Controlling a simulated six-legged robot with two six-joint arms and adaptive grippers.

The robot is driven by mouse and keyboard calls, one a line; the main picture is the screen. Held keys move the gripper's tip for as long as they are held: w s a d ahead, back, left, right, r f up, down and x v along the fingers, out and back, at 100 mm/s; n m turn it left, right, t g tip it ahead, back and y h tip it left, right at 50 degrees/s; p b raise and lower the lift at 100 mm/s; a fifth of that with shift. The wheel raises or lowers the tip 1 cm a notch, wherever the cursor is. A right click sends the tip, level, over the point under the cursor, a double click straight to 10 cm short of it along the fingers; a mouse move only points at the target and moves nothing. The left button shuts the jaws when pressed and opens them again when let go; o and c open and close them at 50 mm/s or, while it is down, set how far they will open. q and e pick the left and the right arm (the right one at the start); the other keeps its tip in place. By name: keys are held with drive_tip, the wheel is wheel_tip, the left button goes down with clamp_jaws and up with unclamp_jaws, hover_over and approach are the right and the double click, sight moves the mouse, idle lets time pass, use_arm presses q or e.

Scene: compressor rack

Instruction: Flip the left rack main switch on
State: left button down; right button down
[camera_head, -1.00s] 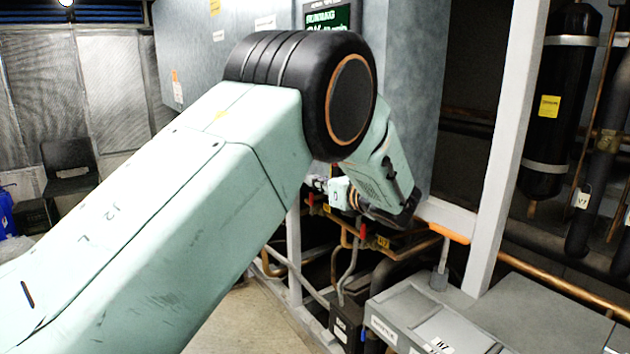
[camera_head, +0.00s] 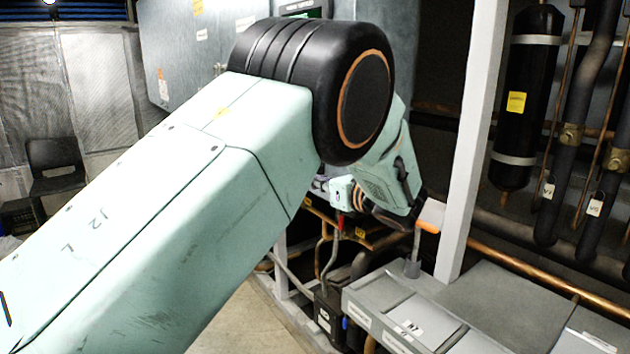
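My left arm crosses the view from the lower left, and its large black joint covers much of the grey cabinet (camera_head: 180,50). Beyond that joint the forearm bends down, and the small pale green wrist turns back to the left. Only a little of my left gripper (camera_head: 320,184) may show beside the wrist, low in front of the rack. Its fingers are mostly hidden behind my arm, so I cannot tell whether they are open or touching anything. I cannot make out the main switch; it may be hidden by the arm. My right gripper is not in view.
A lever with an orange grip (camera_head: 428,227) stands beside the grey boxes (camera_head: 400,310) at lower right. A pale upright post (camera_head: 468,140) and a black cylinder (camera_head: 524,100) with pipes are on the right. A dark chair (camera_head: 55,165) is at far left. Some floor (camera_head: 245,325) is clear.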

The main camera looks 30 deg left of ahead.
use_arm(q)
drive_tip(key=shift+d, duration=0.4)
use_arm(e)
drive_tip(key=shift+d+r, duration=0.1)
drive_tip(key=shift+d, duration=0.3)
use_arm(q)
drive_tip(key=shift+s+a, duration=0.2)
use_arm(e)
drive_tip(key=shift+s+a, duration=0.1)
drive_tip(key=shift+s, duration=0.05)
use_arm(q)
drive_tip(key=shift+w+d, duration=0.1)
drive_tip(key=shift+w, duration=0.05)
